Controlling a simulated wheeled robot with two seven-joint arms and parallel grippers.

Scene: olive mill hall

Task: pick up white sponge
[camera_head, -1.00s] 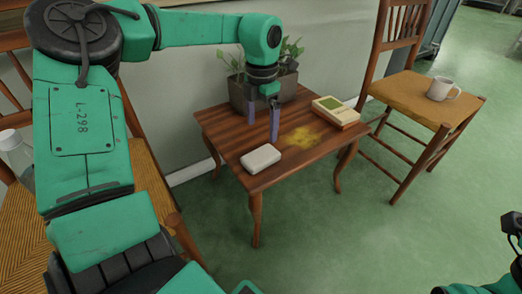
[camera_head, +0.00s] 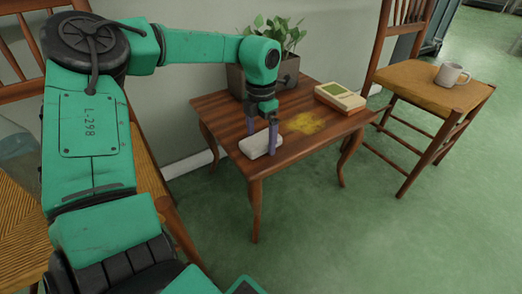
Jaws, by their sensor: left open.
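The white sponge (camera_head: 256,147) lies flat near the front left edge of the small wooden table (camera_head: 222,112). My left gripper (camera_head: 262,140) points down over the sponge. It is open, with one finger showing at the sponge's near right side and the other behind its far side. Whether the fingers touch the sponge cannot be told. Part of the sponge is hidden behind the near finger. My right gripper does not show.
A yellow stain (camera_head: 305,123) marks the tabletop right of the sponge. A cream device with a green screen (camera_head: 340,97) lies at the right end. A potted plant (camera_head: 284,77) stands at the back. A chair (camera_head: 425,92) holding a mug (camera_head: 452,74) stands to the right.

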